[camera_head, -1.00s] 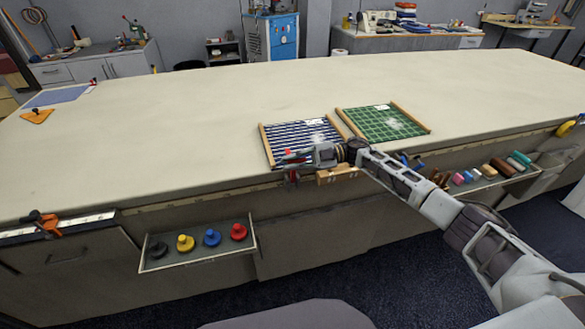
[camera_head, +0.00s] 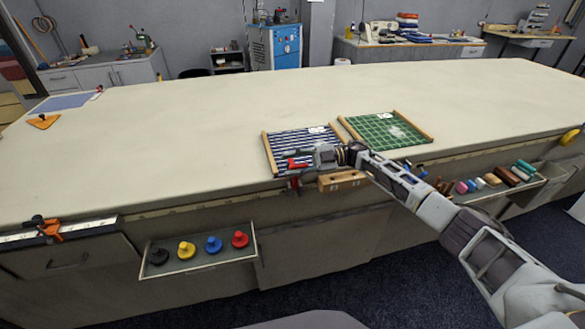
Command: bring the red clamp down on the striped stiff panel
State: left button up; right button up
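The striped panel (camera_head: 290,139), blue and white with wooden side bars, lies flat at the table's front edge. The red clamp (camera_head: 297,165) is at the panel's front edge, and its lower red part (camera_head: 293,184) hangs below the table edge. My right gripper (camera_head: 292,157) reaches in from the right, level with the clamp's red upper part and touching or very close to it. The gripper's fingers are small and overlap the clamp, so their grip is unclear. Whether the clamp presses on the panel cannot be told. My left gripper is out of view.
A green checked panel (camera_head: 385,129) lies right of the striped one. A wooden block (camera_head: 341,180) sits at the front edge below my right wrist. Open drawers hold coloured knobs (camera_head: 213,245) and several spools (camera_head: 490,180). The table's middle is clear.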

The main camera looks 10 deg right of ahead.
jog(key=shift+o, duration=0.2)
jog(key=shift+w+f, duration=0.1)
jog(key=shift+w, duration=0.1)
jog(key=shift+s+d+f, duration=0.1)
jog(key=shift+d, duration=0.65)
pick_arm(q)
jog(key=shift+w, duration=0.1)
pick_arm(e)
jog(key=d, duration=1)
jog(key=shift+d, duration=0.35)
